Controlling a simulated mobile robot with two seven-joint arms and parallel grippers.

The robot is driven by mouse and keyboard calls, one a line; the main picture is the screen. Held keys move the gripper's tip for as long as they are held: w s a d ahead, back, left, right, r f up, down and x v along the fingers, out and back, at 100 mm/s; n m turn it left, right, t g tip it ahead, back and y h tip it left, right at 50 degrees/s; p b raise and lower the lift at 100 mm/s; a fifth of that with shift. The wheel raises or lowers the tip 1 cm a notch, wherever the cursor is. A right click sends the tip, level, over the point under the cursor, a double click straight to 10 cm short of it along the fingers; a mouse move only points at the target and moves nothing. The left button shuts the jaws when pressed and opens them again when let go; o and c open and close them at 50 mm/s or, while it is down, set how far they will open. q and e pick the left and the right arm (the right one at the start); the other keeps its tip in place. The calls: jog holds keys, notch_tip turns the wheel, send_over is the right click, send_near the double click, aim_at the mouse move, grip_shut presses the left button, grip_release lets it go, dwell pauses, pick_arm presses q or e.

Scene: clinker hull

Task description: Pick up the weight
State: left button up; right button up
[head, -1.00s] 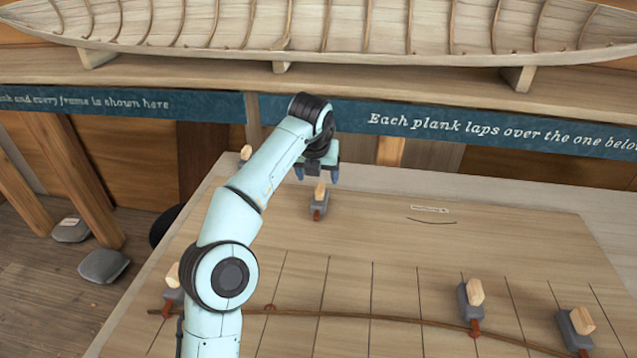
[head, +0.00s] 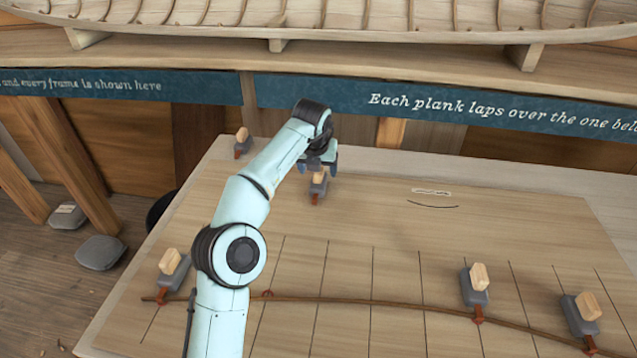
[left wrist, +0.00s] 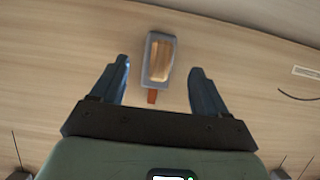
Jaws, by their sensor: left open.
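The weight under my left gripper is a grey block with a pale wooden grip on top and a red-brown tip; it stands on the board in the head view (head: 318,187) and shows between and just beyond the fingers in the left wrist view (left wrist: 158,62). My left gripper (head: 318,163) is open and empty, above and just behind this weight, its fingers (left wrist: 158,85) apart on either side. Similar weights stand at the board's far left corner (head: 242,143), at left (head: 172,270), and at right (head: 476,285) and (head: 581,314). My right gripper is not in view.
The drawing board (head: 480,240) has ruled lines and a long thin batten (head: 400,307) across its front part. A wooden hull (head: 350,15) on a shelf is behind, above a blue lettered strip (head: 480,115). Two grey weights (head: 100,252) lie on the floor at left.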

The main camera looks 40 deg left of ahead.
aim_at(318, 174)
pick_arm(q)
jog(key=x, duration=0.4)
jog(key=shift+f+b, duration=0.15)
jog(key=shift+b, duration=0.15)
grip_shut()
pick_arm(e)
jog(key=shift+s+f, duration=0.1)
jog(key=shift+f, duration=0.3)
pick_arm(q)
notch_tip(318, 174, up, 10)
jog(key=p, duration=0.5)
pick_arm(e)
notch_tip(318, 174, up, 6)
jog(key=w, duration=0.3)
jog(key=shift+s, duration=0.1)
pick_arm(q)
jog(key=shift+r, duration=0.25)
